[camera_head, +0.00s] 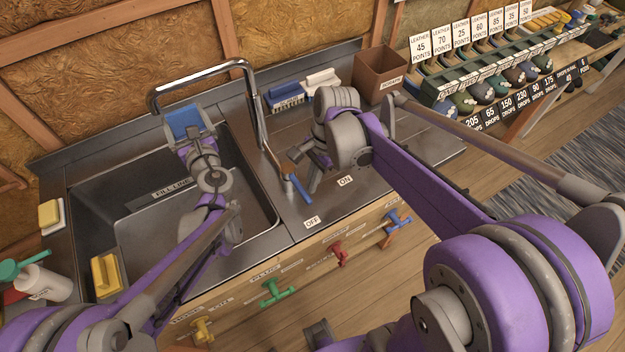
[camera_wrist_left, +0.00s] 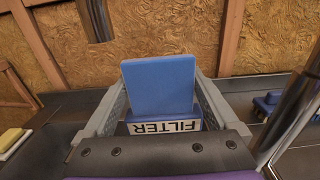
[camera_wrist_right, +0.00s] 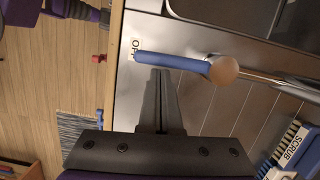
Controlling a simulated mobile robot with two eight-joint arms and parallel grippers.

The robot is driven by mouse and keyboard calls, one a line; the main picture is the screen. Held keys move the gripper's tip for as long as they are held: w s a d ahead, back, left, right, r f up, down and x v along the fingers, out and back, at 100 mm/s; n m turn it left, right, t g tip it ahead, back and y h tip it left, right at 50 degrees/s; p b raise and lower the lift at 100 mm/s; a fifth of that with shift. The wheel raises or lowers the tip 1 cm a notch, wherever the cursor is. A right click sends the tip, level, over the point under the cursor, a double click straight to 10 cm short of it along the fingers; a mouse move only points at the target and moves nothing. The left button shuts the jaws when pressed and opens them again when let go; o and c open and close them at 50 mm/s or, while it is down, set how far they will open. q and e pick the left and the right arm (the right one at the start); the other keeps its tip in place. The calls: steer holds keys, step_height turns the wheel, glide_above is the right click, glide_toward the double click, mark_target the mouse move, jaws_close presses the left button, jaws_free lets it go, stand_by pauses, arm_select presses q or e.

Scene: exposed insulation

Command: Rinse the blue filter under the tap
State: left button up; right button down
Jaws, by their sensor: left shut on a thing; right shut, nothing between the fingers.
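My left gripper (camera_head: 189,135) is shut on the blue filter (camera_head: 183,120), a flat blue block labelled FILTER in the left wrist view (camera_wrist_left: 160,85). It holds the filter above the sink (camera_head: 262,205), close to the spout end of the tap (camera_head: 205,72). I cannot tell whether the filter is directly below the spout. No water shows. The tap's blue lever (camera_head: 301,188) points toward the OFF label (camera_head: 312,222); the ON label (camera_head: 345,181) is to its right. My right gripper (camera_wrist_right: 160,85) is shut and empty, its tips close beside the lever (camera_wrist_right: 172,62).
Yellow sponges (camera_head: 106,274) and a white bottle (camera_head: 42,283) are at the left.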

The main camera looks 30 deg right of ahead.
steer(key=d+r+y, duration=0.1)
steer(key=d+r, duration=0.7)
steer(key=r, duration=0.1)
steer(key=shift+m+y, duration=0.3)
steer(key=shift+m, duration=0.1)
steer(key=a+f, duration=0.2)
steer(key=f, duration=0.1)
steer(key=a+f, duration=0.2)
steer(key=f, duration=0.1)
steer(key=a+f, duration=0.2)
steer(key=f, duration=0.1)
steer(key=shift+w+a, duration=0.15)
steer(key=shift+a, duration=0.55)
